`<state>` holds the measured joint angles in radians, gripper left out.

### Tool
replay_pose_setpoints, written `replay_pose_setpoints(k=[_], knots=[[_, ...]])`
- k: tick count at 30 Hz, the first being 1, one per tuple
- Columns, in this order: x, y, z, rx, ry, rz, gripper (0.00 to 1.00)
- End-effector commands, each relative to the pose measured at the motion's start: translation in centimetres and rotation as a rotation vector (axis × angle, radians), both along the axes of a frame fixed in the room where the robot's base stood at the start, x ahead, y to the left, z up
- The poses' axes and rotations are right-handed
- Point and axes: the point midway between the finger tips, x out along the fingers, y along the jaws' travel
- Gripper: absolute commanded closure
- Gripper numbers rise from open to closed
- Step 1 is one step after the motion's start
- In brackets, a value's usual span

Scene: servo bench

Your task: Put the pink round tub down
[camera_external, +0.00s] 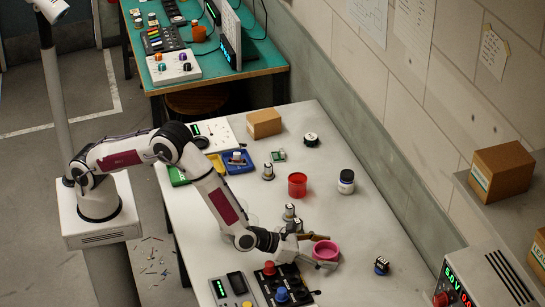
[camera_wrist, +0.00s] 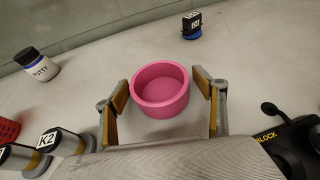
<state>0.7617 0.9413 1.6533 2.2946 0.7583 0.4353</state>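The pink round tub (camera_wrist: 161,107) stands upright between the two fingers of my gripper (camera_wrist: 161,80) in the wrist view. The fingers are spread wide, one on each side of the tub, with narrow gaps between their pads and its wall. The tub is empty and appears to rest on the pale bench top (camera_wrist: 245,75). In the external view, the tub (camera_external: 326,251) shows at my gripper (camera_external: 322,252), which is low over the bench and hides part of it.
A dark relay-like block (camera_external: 382,265) stands to the right of the tub. A white jar (camera_external: 346,181) and a red cup (camera_external: 297,185) stand farther back. Capped metal cylinders (camera_external: 289,212) and a dark control box (camera_external: 283,284) are close by.

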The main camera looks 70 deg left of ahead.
Motion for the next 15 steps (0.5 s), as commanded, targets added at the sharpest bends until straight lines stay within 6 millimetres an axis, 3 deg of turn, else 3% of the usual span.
replay_pose_setpoints(k=[15], knots=[[-0.24, 0.01, 0.44, 0.000, 0.000, -0.001, 0.30]])
